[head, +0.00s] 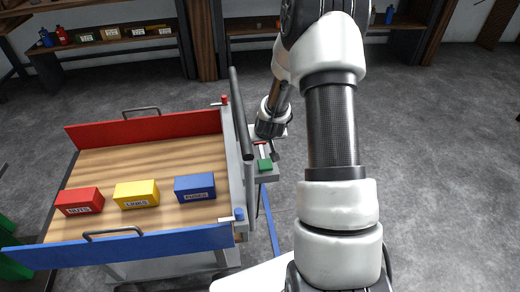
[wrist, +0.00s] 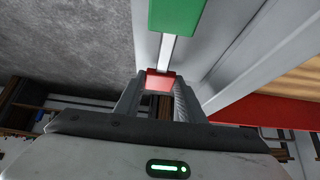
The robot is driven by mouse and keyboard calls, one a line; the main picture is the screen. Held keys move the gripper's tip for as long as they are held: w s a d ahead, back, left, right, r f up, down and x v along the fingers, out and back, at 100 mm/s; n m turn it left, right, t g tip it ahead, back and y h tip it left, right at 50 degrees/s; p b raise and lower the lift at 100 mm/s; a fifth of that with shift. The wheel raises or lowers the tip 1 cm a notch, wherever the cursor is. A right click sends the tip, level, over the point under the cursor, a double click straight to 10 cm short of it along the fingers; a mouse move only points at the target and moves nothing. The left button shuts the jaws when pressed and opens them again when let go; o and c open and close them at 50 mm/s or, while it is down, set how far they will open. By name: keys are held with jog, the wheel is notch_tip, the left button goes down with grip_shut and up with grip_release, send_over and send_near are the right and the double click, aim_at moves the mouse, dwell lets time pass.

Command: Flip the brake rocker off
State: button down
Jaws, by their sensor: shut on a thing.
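The brake rocker (head: 262,152) is on a grey bracket at the right side of the cart. It has a red end at the back, a pale strip in the middle and a green end (head: 265,165) at the front. In the wrist view the green end (wrist: 178,14) is at the top and the red end (wrist: 160,80) is between my fingers. My gripper (wrist: 158,92) is shut on the red end. In the head view my gripper's wrist end is just behind the rocker, and its fingertips are hard to make out.
The cart's wooden tray (head: 155,160) has a red back wall (head: 145,128) and a blue front wall (head: 130,248). Red (head: 79,201), yellow (head: 136,194) and blue (head: 194,187) labelled boxes stand in it. A dark rail (head: 241,115) runs beside the rocker. Shelves line the back; the floor at right is clear.

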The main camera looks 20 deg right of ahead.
jog(key=shift+s+f+t+b, duration=0.1)
jog(key=shift+s+t+b, duration=0.1)
jog(key=shift+t+b, duration=0.65)
jog(key=shift+r+b, duration=0.4)
jog(key=shift+b, duration=0.05)
jog(key=c, duration=1.2)
grip_release()
jog(key=shift+o, duration=0.2)
jog(key=shift+r+p, duration=0.1)
jog(key=shift+p, duration=0.35)
